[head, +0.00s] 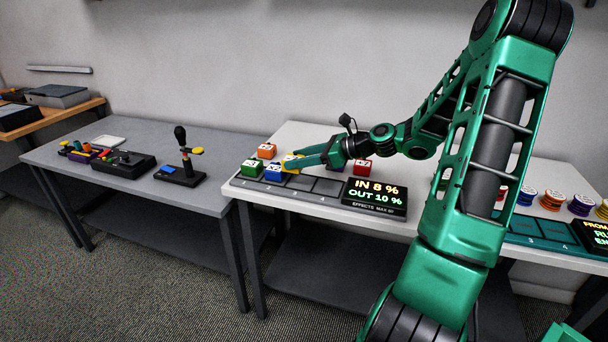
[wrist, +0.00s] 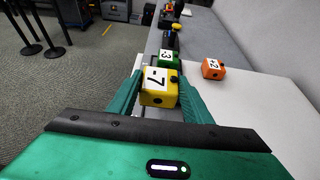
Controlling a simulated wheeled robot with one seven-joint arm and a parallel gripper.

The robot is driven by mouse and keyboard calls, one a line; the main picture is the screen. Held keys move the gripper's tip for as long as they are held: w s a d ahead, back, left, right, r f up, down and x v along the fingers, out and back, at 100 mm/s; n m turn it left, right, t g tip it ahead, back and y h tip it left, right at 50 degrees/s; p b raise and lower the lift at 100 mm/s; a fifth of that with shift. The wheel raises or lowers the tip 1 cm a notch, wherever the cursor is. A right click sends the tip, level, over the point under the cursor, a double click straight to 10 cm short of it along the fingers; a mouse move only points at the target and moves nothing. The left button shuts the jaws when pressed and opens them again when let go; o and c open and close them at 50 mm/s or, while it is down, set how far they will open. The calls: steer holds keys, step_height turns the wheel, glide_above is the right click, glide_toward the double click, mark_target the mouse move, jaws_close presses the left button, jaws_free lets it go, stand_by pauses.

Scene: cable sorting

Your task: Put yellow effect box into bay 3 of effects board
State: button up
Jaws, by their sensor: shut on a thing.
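The yellow effect box (wrist: 158,94), labelled -7, sits between the two fingers of my gripper (wrist: 159,84) in the wrist view. In the head view my gripper (head: 298,161) reaches in from the right, shut on the yellow box (head: 289,159), which is partly hidden by the fingers. The effects board (head: 311,197) is a dark strip of numbered bays along the table's front edge. A green box (head: 252,168) is at its left end, and a blue box (head: 275,174) is just right of it. The bays right of the blue box look empty. The yellow box's height over the board is hard to tell.
An orange box (head: 266,151) stands behind the board, and a red box (head: 362,166) stands to the right. A lit sign (head: 376,193) reads IN 8 %, OUT 10 %. A grey table (head: 137,180) with a joystick (head: 182,157) lies left; another board (head: 535,230) is right.

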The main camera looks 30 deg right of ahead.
steer(key=d, duration=0.1)
steer(key=d+f, duration=0.1)
steer(key=shift+d+f, duration=0.3)
steer(key=shift+d, duration=0.05)
steer(key=shift+f, duration=2.05)
steer(key=o, duration=1.2)
steer(key=shift+c, duration=0.2)
